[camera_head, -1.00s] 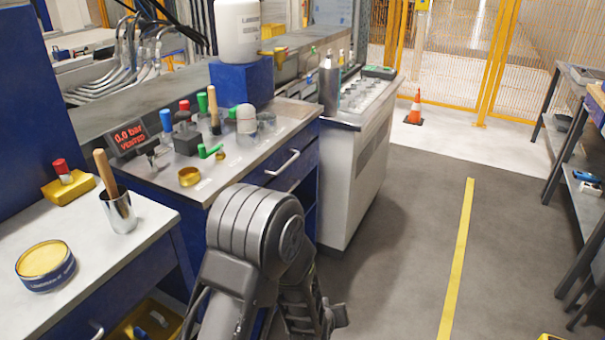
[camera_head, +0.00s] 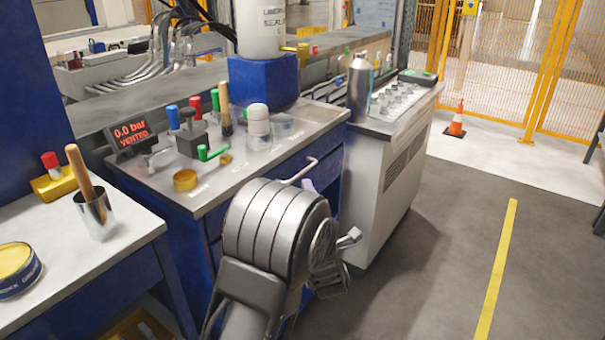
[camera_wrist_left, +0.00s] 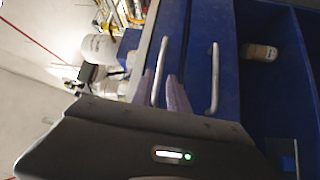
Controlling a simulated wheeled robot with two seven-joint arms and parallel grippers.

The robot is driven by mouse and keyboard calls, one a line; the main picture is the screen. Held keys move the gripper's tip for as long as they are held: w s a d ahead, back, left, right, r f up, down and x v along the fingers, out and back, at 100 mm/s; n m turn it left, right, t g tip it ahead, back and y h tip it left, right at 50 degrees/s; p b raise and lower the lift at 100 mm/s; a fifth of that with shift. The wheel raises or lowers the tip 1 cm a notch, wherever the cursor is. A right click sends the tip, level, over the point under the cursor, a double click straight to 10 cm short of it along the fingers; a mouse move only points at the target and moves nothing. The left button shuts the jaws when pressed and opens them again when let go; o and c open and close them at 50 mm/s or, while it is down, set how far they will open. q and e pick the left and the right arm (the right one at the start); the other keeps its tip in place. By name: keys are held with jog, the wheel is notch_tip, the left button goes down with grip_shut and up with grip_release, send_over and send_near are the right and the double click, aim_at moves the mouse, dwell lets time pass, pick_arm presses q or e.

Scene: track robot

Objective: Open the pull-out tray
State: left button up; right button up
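The blue bench cabinet has a closed upper drawer front (camera_head: 285,178) with a pale bar handle (camera_head: 300,171). In the left wrist view this handle (camera_wrist_left: 159,72) and a second drawer handle (camera_wrist_left: 214,78) show side by side on blue fronts. My left gripper (camera_wrist_left: 163,92) is open, its two pale fingers on either side of the upper handle. Whether they touch it I cannot tell. In the head view my arm hides most of the gripper; only a pale fingertip shows just below the handle. My right gripper is in neither view.
The bench top holds a pressure display (camera_head: 130,135), a green-handled valve (camera_head: 212,153) and a brass ring (camera_head: 185,180). An open shelf with a jar (camera_wrist_left: 258,52) lies beside the drawers. A white cabinet (camera_head: 385,185) stands to the right. The floor by the yellow line (camera_head: 495,270) is clear.

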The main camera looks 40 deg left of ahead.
aim_at(302, 174)
pick_arm(q)
jog(key=x, duration=0.7)
jog(key=shift+w+a, duration=0.3)
grip_shut()
dwell(1.3)
